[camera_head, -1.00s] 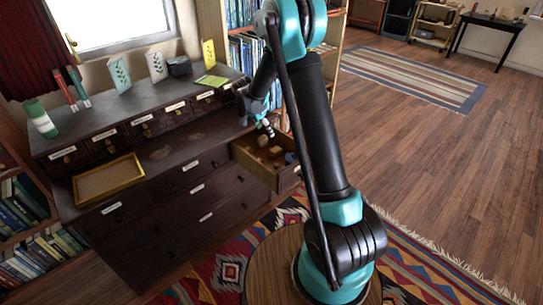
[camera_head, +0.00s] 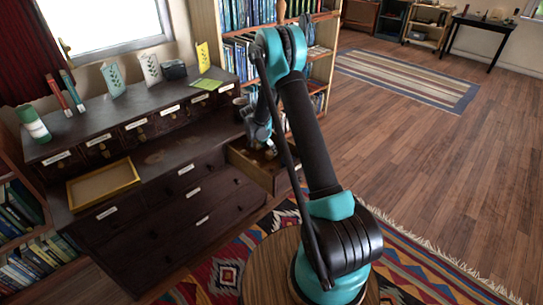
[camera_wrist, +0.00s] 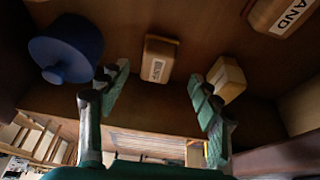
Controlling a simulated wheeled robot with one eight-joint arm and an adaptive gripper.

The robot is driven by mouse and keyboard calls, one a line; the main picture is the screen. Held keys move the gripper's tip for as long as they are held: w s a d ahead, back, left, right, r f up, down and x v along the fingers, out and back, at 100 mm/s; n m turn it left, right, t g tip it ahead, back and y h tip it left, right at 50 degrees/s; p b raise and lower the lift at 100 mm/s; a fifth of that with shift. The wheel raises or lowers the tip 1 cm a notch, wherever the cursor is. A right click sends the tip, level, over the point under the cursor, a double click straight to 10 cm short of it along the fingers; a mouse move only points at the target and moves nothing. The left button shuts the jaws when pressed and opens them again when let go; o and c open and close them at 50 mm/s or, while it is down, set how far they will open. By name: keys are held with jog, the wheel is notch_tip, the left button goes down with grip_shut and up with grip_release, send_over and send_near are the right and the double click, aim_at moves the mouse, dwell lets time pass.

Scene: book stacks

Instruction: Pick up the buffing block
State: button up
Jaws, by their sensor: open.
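In the head view my gripper (camera_head: 268,151) is down at the open drawer, and the arm hides much of the drawer's contents there.
A blue round object with a knob (camera_wrist: 68,48) lies close by the left finger. An unlabelled tan block (camera_wrist: 227,78) is close by the right finger. A block labelled "AND" as far as visible (camera_wrist: 285,15) is at upper right. Drawer walls bound the space.

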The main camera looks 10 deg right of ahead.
jog(key=x, duration=0.4)
jog(key=shift+d+f, duration=0.1)
jog(key=shift+d, duration=0.15)
jog(key=shift+c, duration=0.6)
jog(key=c, duration=1.2)
jog(key=shift+c, duration=0.2)
notch_tip(320, 180, up, 20)
